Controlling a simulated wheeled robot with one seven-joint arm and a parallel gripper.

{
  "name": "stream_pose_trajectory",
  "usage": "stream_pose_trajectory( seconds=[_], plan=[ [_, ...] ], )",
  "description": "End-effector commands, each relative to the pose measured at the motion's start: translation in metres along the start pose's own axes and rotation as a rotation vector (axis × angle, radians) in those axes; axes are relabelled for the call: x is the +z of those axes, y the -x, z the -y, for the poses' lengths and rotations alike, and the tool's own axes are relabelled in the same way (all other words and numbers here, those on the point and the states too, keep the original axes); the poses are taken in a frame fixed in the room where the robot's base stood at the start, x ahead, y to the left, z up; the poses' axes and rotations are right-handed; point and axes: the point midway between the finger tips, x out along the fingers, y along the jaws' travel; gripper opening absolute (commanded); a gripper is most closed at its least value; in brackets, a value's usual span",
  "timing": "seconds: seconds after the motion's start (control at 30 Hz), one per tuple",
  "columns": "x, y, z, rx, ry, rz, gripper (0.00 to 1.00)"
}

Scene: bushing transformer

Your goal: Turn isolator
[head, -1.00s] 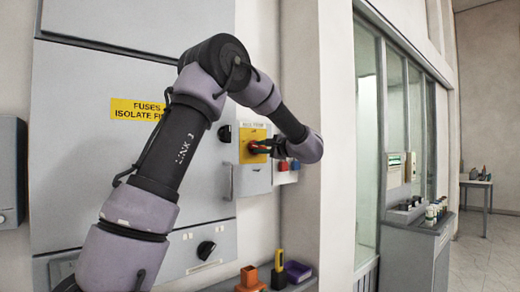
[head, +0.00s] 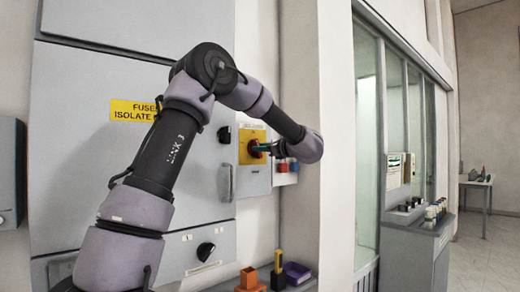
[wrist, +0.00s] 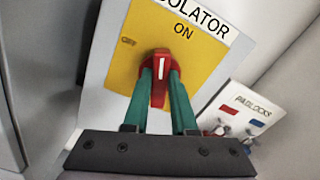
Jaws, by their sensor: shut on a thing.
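The isolator is a yellow plate (head: 250,146) on a grey box, with a red rotary handle (wrist: 159,92) at its middle. In the wrist view the plate is lettered ON at the top and OFF at the upper left. The handle's white mark points between these two words. My gripper (wrist: 160,74) has green fingers, one on each side of the handle, and is shut on it. In the head view the gripper (head: 263,147) reaches the plate from the right, and the fingers partly hide the handle.
A padlocks board (wrist: 238,115) with red and blue padlocks is just right of the isolator. A black rotary knob (head: 224,134) is to its left. Below, a shelf holds an orange container (head: 249,279) and a purple box (head: 297,272). A wall edge stands close on the right.

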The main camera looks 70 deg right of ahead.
Motion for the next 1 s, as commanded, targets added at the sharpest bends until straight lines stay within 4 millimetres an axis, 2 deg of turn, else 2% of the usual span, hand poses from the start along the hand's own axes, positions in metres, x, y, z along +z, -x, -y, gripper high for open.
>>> stream_pose_trajectory(
  seconds=[0.2, 0.5, 1.0],
  plan=[
    [-0.0021, 0.0008, 0.0008, 0.000, -0.176, -0.004, 0.00],
    [-0.0027, 0.0011, 0.0019, -0.001, -0.335, -0.006, 0.00],
    [-0.0030, 0.0010, 0.0021, -0.001, -0.397, -0.005, 0.00]
  ],
)
